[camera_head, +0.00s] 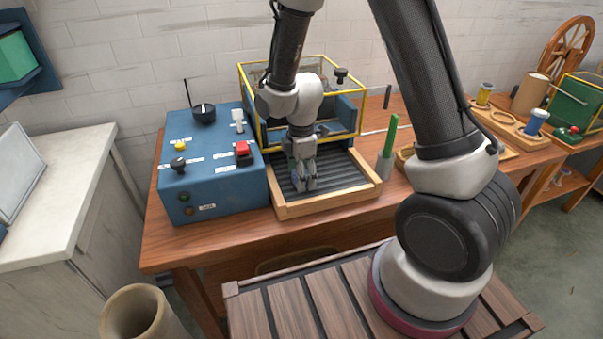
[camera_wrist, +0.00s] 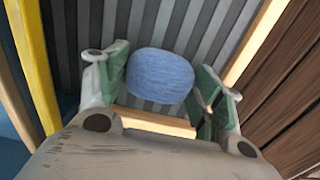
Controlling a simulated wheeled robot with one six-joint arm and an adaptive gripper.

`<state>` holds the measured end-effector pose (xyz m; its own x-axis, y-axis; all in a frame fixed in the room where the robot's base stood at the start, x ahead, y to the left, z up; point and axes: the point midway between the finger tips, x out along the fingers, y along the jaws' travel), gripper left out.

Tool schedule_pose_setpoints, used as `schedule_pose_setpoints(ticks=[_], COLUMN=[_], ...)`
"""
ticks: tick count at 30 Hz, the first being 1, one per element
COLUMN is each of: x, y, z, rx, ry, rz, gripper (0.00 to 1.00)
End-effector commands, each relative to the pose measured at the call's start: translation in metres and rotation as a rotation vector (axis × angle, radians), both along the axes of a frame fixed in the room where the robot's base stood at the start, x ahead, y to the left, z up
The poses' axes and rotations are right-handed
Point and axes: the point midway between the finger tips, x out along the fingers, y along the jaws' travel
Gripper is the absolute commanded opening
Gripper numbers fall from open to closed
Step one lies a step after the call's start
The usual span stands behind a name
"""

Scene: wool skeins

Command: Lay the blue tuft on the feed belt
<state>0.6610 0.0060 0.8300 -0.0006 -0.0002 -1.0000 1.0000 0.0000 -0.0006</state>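The blue tuft (camera_wrist: 158,76) is a rounded, woolly lump between my gripper's two green-padded fingers in the wrist view. Both pads flank it closely, and it looks pinched between them. My gripper (camera_head: 304,183) points down over the dark ribbed feed belt (camera_head: 338,172), inside its wooden frame. The belt's grey ribs also show behind the tuft in the wrist view (camera_wrist: 205,35). In the head view a little blue shows at the fingertips. I cannot tell whether the tuft touches the belt.
A blue control box (camera_head: 200,165) with knobs and a red button stands left of the belt. A yellow-framed clear guard (camera_head: 300,65) rises behind it. A green stick in a grey holder (camera_head: 386,160) stands close on the right.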

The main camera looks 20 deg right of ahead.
Motion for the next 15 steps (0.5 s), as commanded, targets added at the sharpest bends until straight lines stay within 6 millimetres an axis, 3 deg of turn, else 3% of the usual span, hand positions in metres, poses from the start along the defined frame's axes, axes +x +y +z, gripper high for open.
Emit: schedule_pose_setpoints(ticks=[3, 15], x=[0.0001, 0.0008], y=[0.0000, 0.0003], z=[0.0004, 0.0065], rx=[0.000, 0.001], ry=[0.000, -0.003], rz=[0.000, 0.000], gripper=[0.86, 0.86])
